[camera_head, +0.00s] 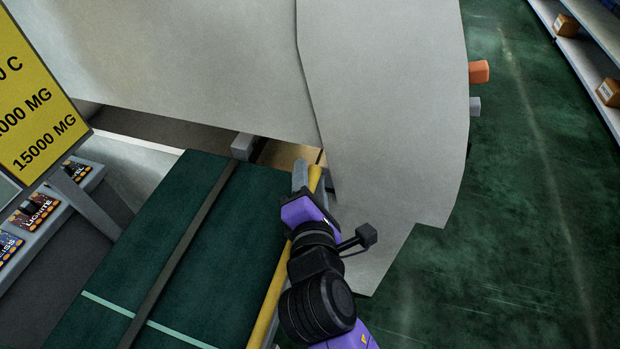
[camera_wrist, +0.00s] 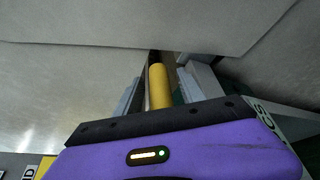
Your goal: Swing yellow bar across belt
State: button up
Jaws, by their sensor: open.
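The yellow bar (camera_head: 267,308) runs lengthwise along the right edge of the green belt (camera_head: 215,235), not across it. My gripper (camera_head: 308,200) is over the bar, near its far end, and hides part of it. In the wrist view the yellow bar (camera_wrist: 159,88) extends away from just beyond the purple and black gripper body (camera_wrist: 175,145).
A large grey machine housing (camera_head: 385,110) stands just beyond and right of the gripper. A yellow sign (camera_head: 35,110) and a shelf of labelled boxes (camera_head: 42,212) are at the left. Open green floor (camera_head: 510,230) lies at the right.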

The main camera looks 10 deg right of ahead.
grip_shut()
dwell(1.3)
